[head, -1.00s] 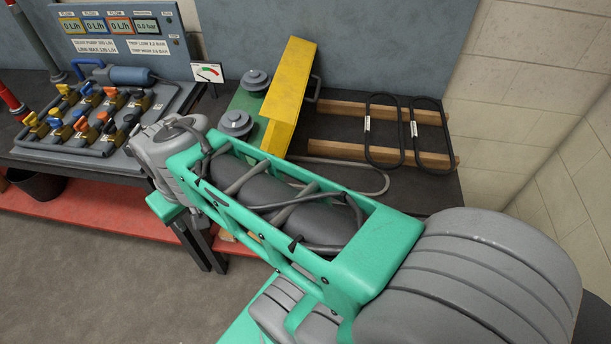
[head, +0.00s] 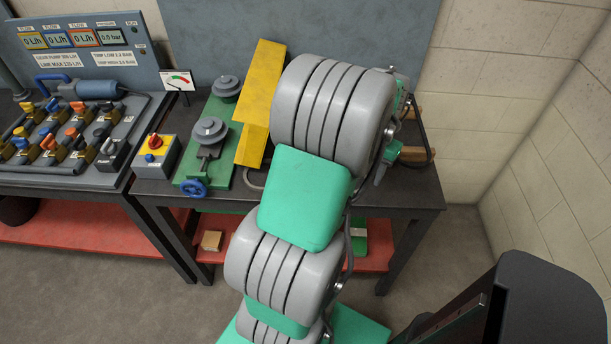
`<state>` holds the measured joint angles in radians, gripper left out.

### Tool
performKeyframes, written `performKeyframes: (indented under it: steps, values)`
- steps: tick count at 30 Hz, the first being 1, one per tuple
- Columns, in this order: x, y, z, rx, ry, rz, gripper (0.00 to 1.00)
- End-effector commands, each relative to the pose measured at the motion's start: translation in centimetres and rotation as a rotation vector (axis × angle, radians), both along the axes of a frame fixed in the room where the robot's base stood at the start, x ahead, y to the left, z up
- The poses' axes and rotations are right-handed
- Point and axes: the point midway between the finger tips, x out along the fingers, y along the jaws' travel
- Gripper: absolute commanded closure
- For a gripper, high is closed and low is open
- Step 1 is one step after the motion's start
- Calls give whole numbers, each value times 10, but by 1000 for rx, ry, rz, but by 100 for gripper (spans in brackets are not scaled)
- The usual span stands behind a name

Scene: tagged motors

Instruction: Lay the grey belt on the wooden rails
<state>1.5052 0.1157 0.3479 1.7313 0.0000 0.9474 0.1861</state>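The grey belt (head: 254,179) lies on the dark table just below the foot of the yellow guard. Only its left end shows, and my arm hides the rest. The wooden rails show only as short right ends, the near one (head: 414,154) and a bit of the far one (head: 418,106). A sliver of a black belt (head: 432,152) shows by the near rail's end. My arm stands between the camera and the rails.
The yellow guard (head: 259,95) stands left of my arm, beside a green base with two grey pulleys (head: 210,130). The front right of the table (head: 400,196) is bare.

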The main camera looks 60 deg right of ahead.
Motion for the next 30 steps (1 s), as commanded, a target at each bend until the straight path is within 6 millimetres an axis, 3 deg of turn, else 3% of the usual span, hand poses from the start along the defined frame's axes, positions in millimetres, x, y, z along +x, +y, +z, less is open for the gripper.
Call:
performKeyframes:
  steps: [6, 14, 28, 30]
  values:
    - [6, 2, -37, 3, 1, 1, 62]
    - [6, 1, -43, 0, 0, 2, 62]
    - [6, 1, -43, -1, 0, 2, 99]
    - [6, 1, -43, -1, 0, 2, 100]
